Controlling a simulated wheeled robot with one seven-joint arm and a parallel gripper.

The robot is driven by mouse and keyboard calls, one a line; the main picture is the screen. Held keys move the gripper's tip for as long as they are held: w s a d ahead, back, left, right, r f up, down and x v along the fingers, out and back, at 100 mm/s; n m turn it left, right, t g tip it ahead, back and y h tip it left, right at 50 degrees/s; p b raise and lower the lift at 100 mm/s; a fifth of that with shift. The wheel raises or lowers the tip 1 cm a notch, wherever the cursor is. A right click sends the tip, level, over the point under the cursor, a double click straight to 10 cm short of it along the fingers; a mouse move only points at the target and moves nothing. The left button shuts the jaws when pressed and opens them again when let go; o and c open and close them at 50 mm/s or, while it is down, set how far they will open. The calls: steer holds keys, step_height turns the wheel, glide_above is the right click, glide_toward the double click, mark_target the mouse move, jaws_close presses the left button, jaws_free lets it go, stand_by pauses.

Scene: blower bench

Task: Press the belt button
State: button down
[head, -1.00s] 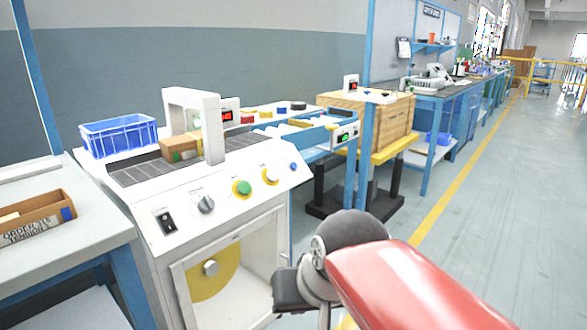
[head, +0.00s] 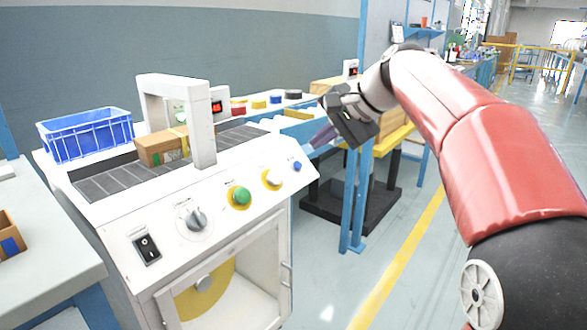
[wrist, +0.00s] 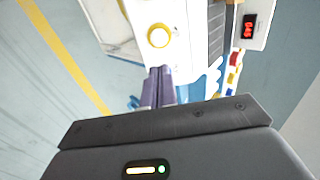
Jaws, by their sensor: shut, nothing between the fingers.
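The machine's sloped white front panel (head: 217,215) carries a green button (head: 241,196) on a yellow plate, a white button (head: 273,177) on a yellow plate and a small blue button (head: 297,166) at the right end. I cannot read which one is the belt button. My gripper (head: 314,150) is shut and empty, above and right of the blue button, apart from the panel in the head view. In the wrist view my shut fingertips (wrist: 158,71) point at the panel edge below the white button (wrist: 158,36); the blue button is not visible there.
A black rocker switch (head: 147,249) and grey knob (head: 194,219) sit at the panel's left. A white arch (head: 203,125) spans the belt (head: 115,178), which carries a cardboard box (head: 160,147). A blue crate (head: 90,136) stands behind. A blue post (head: 352,205) stands right of the machine.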

mark_target(277, 176)
steer(key=shift+a+f, duration=0.1)
steer(key=x, duration=1.3)
steer(key=shift+w+a+f+b, duration=0.15)
steer(key=shift+a+f+b, duration=0.15)
steer(key=shift+b, duration=0.1)
